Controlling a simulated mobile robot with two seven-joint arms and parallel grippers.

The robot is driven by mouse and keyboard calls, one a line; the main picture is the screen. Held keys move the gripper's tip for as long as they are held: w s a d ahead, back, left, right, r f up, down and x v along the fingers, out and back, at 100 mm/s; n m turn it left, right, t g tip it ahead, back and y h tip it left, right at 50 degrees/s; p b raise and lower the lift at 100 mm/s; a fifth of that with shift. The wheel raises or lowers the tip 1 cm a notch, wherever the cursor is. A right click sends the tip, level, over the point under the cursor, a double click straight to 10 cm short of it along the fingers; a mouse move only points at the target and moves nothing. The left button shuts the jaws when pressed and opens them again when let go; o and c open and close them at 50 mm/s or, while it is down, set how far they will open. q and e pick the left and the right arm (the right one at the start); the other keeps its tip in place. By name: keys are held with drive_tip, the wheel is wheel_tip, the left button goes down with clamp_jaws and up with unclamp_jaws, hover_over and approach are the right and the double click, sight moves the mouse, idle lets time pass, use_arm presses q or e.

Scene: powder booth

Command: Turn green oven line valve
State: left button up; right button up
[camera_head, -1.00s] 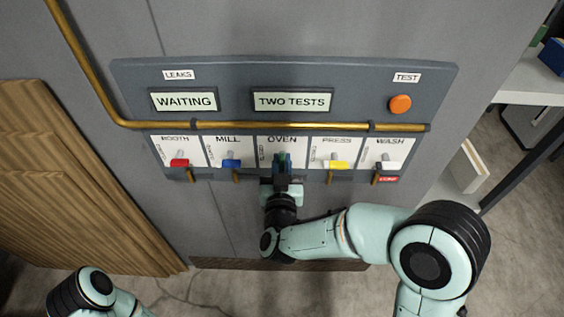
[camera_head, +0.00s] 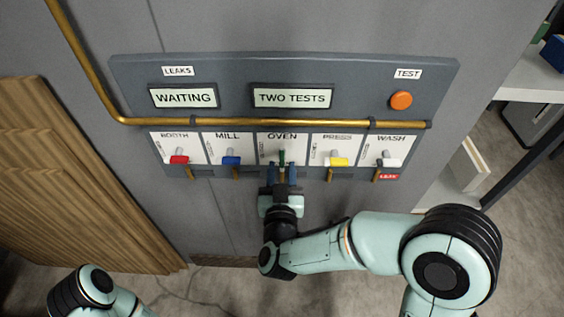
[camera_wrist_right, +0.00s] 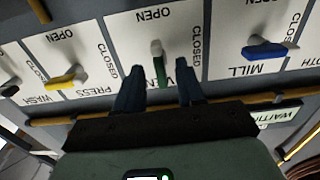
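The green oven line valve handle (camera_head: 282,157) sits on the white OVEN plate in the middle of the row. It points along the plate's length, unlike the sideways handles beside it. In the right wrist view the green handle (camera_wrist_right: 160,70) hangs from a pale stem, between the OPEN and CLOSED labels. My right gripper (camera_head: 281,175) is just below the handle in the head view. In the wrist view its two dark fingers (camera_wrist_right: 157,90) are spread apart, with nothing held between them. My left gripper is out of view; only part of my left arm shows at lower left.
Red (camera_head: 180,160), blue (camera_head: 231,161), yellow (camera_head: 338,162) and white (camera_head: 390,163) handles flank it. A brass pipe (camera_head: 260,125) runs above. Displays read WAITING (camera_head: 184,98) and TWO TESTS (camera_head: 292,98). An orange TEST button (camera_head: 401,100) and red LEAK tag (camera_head: 389,177) are at right.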

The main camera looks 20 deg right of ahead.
use_arm(q)
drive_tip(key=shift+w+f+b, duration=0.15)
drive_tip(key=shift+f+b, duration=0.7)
drive_tip(key=shift+b, duration=0.1)
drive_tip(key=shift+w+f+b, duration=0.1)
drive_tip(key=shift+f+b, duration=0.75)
drive_tip(key=shift+b, duration=0.1)
use_arm(e)
drive_tip(key=v, duration=1)
drive_tip(key=w+f+n+g+y+p, duration=0.15)
drive_tip(key=f+g, duration=0.25)
drive_tip(key=f, duration=0.7)
drive_tip(key=w+f+g+y+p, duration=0.2)
drive_tip(key=f+g+y+p, duration=0.1)
drive_tip(key=f, duration=0.8)
drive_tip(key=s+d+f+g+y+p, duration=0.25)
drive_tip(key=s+f+g, duration=0.35)
drive_tip(key=f, duration=0.4)
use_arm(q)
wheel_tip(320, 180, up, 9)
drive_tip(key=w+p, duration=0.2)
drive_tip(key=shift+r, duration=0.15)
use_arm(e)
drive_tip(key=s+d+f+m+g+y, duration=0.1)
drive_tip(key=s+f+g, duration=0.4)
drive_tip(key=s, duration=1.1)
wheel_tip(320, 180, down, 2)
drive_tip(key=shift+f+m+y, duration=0.1)
drive_tip(key=shift+m+y, duration=0.2)
drive_tip(key=shift+m, duration=0.45)
